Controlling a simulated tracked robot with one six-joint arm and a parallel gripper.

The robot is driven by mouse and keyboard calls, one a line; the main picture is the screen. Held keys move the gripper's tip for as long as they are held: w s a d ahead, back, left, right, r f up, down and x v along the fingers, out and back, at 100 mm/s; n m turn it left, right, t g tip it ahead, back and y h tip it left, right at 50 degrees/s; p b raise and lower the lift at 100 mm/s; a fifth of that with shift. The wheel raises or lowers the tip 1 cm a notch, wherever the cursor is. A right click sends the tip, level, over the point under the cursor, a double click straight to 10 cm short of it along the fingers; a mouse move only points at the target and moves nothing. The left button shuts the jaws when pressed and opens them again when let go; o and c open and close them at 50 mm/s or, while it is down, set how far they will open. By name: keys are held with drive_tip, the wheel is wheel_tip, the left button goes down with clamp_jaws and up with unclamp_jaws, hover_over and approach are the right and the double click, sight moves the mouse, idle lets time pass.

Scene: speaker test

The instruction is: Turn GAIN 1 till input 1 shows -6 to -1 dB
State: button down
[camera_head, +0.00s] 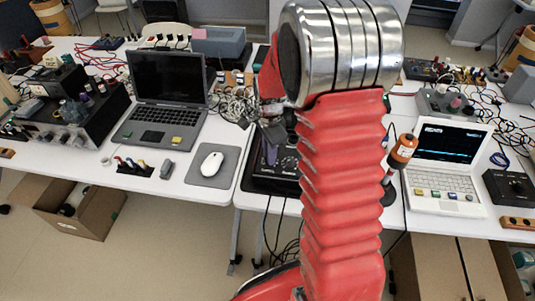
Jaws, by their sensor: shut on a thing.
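A black unit with small knobs (284,160) lies on the table in the middle, mostly hidden behind my red arm. My gripper (271,133) points down at its far left part and is shut on what looks like a knob there. The fingertips are small and dark, and the contact is hard to see. I cannot read the GAIN 1 label. A white laptop (437,192) stands at the right; its dark screen (447,141) shows a blue trace, too small to read. No dB value for input 1 is legible.
A grey laptop (165,95), a white mouse (212,164) on a grey pad (227,171) and tangled cables (235,103) lie left of the unit. An orange-and-black upright object (403,150) stands right of my arm. A black box with a dial (513,187) is far right.

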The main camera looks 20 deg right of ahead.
drive_tip(key=shift+w+a+r, duration=0.15)
drive_tip(key=shift+w, duration=0.15)
drive_tip(key=c, duration=1.9)
unclamp_jaws()
drive_tip(key=shift+o, duration=1.4)
drive_tip(key=shift+s, duration=0.1)
wheel_tip(320, 180, up, 14)
drive_tip(key=shift+f, duration=0.25)
